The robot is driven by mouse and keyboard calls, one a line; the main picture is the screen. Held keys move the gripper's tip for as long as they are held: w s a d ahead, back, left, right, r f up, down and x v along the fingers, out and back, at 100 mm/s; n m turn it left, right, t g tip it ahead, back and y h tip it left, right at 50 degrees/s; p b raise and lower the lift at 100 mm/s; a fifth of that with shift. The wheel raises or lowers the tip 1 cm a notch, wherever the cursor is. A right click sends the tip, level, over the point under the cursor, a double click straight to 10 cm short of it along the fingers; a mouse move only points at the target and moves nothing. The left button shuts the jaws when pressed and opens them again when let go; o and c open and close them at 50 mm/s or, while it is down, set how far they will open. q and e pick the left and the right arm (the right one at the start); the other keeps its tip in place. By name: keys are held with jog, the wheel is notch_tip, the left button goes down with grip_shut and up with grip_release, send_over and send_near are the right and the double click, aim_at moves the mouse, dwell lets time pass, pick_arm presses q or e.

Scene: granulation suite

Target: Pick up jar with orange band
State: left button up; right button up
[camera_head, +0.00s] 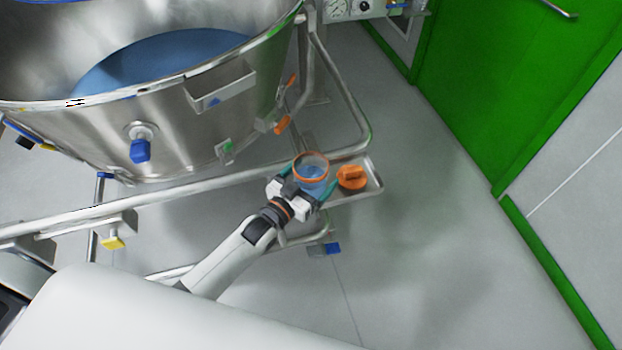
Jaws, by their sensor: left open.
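The jar with the orange band (312,174) is a clear, bluish, round jar with an orange ring at its rim. It stands upright and open at the left part of a small metal tray (372,187). My left gripper (307,188) is open, with its fingers on either side of the jar. I cannot tell whether the fingers touch it. The gripper body hides the jar's near lower side. My right gripper is not in view.
An orange knobbed piece (352,177) lies on the tray just right of the jar. A large steel vessel (180,125) on a tubular frame (185,192) stands behind and left. Clear floor (440,250) lies to the right, before a green door (510,80).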

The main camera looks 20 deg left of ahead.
pick_arm(q)
jog(key=shift+c, duration=0.4)
jog(key=c, duration=1.7)
notch_tip(320, 180, up, 10)
jog(key=p, duration=0.1)
